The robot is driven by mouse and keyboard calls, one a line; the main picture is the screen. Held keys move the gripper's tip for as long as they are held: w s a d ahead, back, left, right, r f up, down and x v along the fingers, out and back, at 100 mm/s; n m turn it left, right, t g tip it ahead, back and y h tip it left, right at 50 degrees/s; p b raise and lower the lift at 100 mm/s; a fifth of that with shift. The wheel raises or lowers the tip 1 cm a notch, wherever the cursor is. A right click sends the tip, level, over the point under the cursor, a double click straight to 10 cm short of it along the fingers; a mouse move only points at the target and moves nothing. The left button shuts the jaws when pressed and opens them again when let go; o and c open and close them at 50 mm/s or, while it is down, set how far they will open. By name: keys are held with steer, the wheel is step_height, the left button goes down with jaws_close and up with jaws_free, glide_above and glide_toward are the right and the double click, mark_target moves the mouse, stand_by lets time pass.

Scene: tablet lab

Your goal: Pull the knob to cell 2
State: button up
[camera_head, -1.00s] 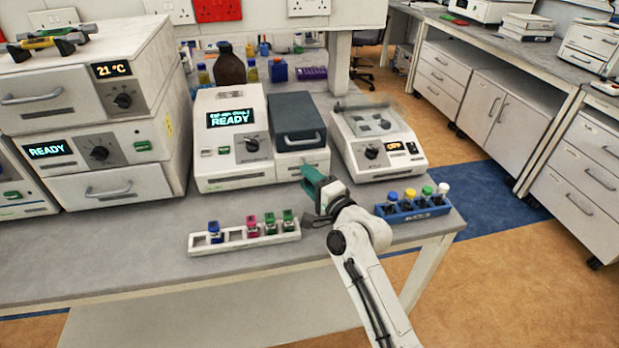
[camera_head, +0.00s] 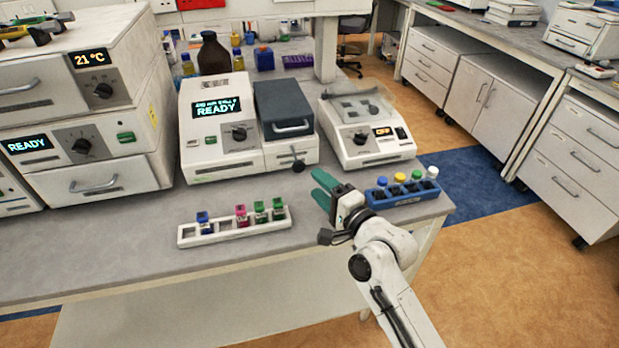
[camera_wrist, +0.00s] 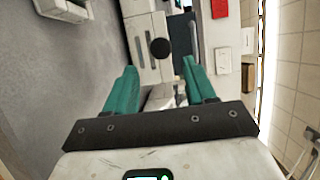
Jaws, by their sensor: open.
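A round black knob (camera_head: 298,165) stands out from the front of the white machine (camera_head: 225,125), below its dark grey lid (camera_head: 284,108). In the wrist view the knob (camera_wrist: 160,48) shows ahead, between and beyond my fingertips. My gripper (camera_head: 320,187) has green fingers and is open and empty. It is just in front of the knob, to its lower right in the head view, and not touching it. In the wrist view both fingers of my gripper (camera_wrist: 159,68) are spread apart. I cannot make out any marking for cell 2.
A white rack (camera_head: 235,227) with several coloured-cap vials lies left of my gripper. A blue rack (camera_head: 402,194) with capped vials is close on its right. Bare bench lies in front of the machine.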

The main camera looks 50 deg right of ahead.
steer(key=shift+v, duration=1)
